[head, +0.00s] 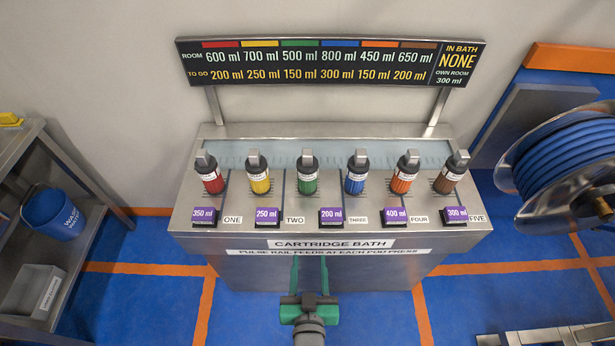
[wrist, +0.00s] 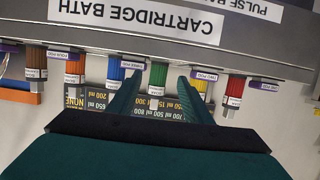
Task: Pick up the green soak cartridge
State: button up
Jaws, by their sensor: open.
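The green soak cartridge (head: 307,178) stands upright on the cartridge bath (head: 205,232), third from the left, with a black top and grey cap. In the wrist view the green cartridge (wrist: 157,76) appears beyond and between my fingertips. My gripper (head: 310,264) is in front of the bath at the bottom centre, its two green fingers pointing toward the bath. In the wrist view my gripper (wrist: 160,85) is open and empty, with fingers apart.
Red (head: 212,178) and yellow (head: 259,178) cartridges stand left of the green one; blue (head: 356,178), orange (head: 403,176) and brown (head: 450,178) stand right. Purple volume tags (head: 331,216) line the front. A sign (head: 330,62) stands behind. A hose reel (head: 570,165) is at right, a shelf (head: 60,260) at left.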

jog(key=w+r, duration=0.3)
jog(key=w, duration=0.4)
jog(key=w+r, duration=0.3)
jog(key=w, duration=0.4)
jog(key=g, duration=0.1)
send_near(309, 158)
jog(key=x, duration=0.4)
jog(key=shift+w+f, duration=0.3)
jog(key=shift+w, duration=0.35)
jog(key=x, duration=0.4)
jog(key=shift+w+f, duration=0.15)
jog(key=shift+w, duration=0.25)
jog(key=shift+a+x, duration=0.2)
jog(key=shift+x, duration=2.5)
grip_shut()
